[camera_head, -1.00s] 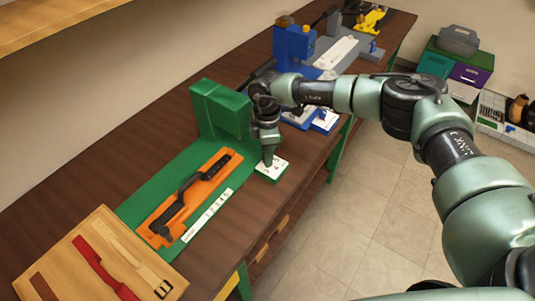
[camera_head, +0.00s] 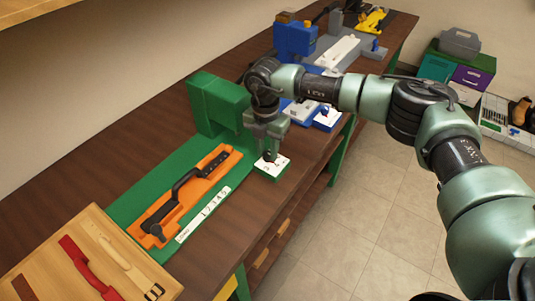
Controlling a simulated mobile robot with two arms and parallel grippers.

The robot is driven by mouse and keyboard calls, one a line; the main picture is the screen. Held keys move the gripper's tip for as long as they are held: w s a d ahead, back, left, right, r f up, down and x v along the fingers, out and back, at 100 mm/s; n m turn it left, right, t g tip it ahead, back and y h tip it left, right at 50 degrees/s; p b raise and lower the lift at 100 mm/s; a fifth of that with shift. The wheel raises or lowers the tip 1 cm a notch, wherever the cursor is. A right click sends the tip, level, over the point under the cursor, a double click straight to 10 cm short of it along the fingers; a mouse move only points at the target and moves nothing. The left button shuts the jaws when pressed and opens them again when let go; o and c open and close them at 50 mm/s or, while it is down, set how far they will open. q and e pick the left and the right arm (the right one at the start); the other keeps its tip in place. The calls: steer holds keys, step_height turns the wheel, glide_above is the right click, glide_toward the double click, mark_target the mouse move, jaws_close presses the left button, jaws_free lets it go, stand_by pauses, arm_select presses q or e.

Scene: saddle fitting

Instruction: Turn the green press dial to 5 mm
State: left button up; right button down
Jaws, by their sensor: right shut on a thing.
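The green press (camera_head: 217,104) stands on the bench with its long green base. Its dial (camera_head: 274,170) is a white face with small dark marks on a green block at the press's right side. A dark knob (camera_head: 268,157) sits on the dial face. My right gripper (camera_head: 267,150) points down over the dial, shut on the knob, and its fingers partly hide it. The dial's setting is too small to read. My left gripper is not in view.
An orange fixture (camera_head: 210,170) with a dark handle lies on the green base beside a numbered white scale (camera_head: 203,214). A wooden board (camera_head: 70,262) with red straps lies at the front left. A blue press (camera_head: 294,40) stands farther back.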

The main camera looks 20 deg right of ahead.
steer(key=n+b, duration=0.2)
steer(key=n, duration=0.1)
steer(key=shift+w+n, duration=0.1)
steer(key=shift+n, duration=0.2)
steer(key=n+b, duration=0.2)
steer(key=n, duration=0.1)
steer(key=shift+n+b, duration=0.3)
steer(key=shift+b, duration=0.05)
steer(key=n+b, duration=0.1)
steer(key=n, duration=0.2)
steer(key=shift+b, duration=0.4)
steer(key=shift+r+n+b, duration=0.15)
steer(key=shift+n+b, duration=0.3)
steer(key=shift+n, duration=0.65)
steer(key=c, duration=1.4)
jaws_free()
steer(key=shift+o, duration=1.4)
